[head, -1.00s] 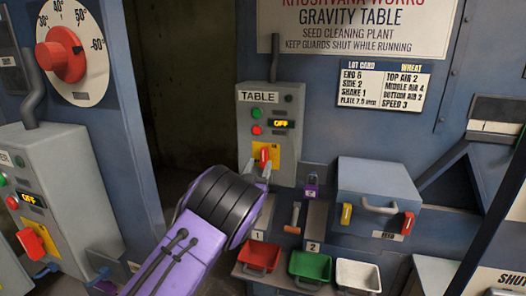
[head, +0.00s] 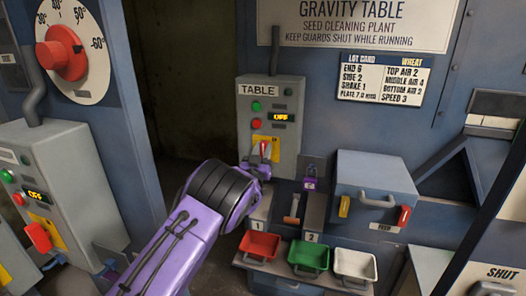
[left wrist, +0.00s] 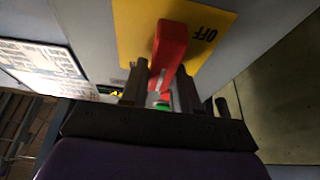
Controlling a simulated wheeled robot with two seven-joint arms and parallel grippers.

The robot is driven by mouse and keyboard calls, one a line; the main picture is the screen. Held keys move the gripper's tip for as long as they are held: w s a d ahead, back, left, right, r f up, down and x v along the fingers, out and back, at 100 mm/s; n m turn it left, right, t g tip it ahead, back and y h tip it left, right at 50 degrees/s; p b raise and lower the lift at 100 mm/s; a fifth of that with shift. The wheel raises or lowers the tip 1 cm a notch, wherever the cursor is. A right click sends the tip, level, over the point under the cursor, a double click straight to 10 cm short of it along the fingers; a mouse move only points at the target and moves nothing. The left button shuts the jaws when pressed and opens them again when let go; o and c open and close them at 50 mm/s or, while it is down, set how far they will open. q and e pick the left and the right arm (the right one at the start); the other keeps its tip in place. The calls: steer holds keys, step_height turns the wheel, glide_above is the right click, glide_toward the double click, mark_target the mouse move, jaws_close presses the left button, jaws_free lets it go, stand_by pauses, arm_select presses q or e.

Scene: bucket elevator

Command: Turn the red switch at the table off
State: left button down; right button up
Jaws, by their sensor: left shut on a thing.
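The red switch (head: 264,146) is on a yellow plate on the grey TABLE box (head: 285,92). The box's display (head: 283,117) reads OFF. My left gripper (head: 264,158) is at the switch from below, its fingers around the lever. In the left wrist view the red lever (left wrist: 171,45) comes down between the two dark fingers of the gripper (left wrist: 160,88), which are shut on its lower part. The word OFF is on the yellow plate (left wrist: 206,30) beside it. The gripper hides part of the switch in the head view. My right gripper is not in view.
Another grey box (head: 62,185) with a red switch (head: 38,236) and an OFF display stands at left. Red (head: 260,246), green (head: 308,257) and white (head: 355,264) bins stand at lower right. A blue-grey feed box (head: 375,185) with a handle is above them.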

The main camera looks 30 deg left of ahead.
arm_select(q)
steer(key=shift+f, duration=0.1)
steer(key=n+y+b, duration=0.1)
steer(key=n, duration=0.1)
steer(key=n+g+y+b, duration=0.1)
steer(key=n+b, duration=0.1)
steer(key=n, duration=0.1)
steer(key=shift+a+f+y, duration=0.15)
steer(key=shift+a+y, duration=0.05)
steer(key=shift+y, duration=0.1)
steer(key=n+g+y+b, duration=0.1)
steer(key=n+g+b, duration=0.1)
steer(key=n, duration=0.3)
steer(key=n+g+b, duration=0.2)
steer(key=n, duration=0.4)
steer(key=f+n+g+y+b, duration=0.1)
steer(key=n+g+b, duration=0.1)
steer(key=n, duration=0.4)
steer(key=shift+s+a+y, duration=0.15)
steer(key=shift+a+y, duration=0.15)
steer(key=shift+a, duration=0.1)
steer(key=shift+n, duration=0.3)
steer(key=c, duration=0.9)
jaws_free()
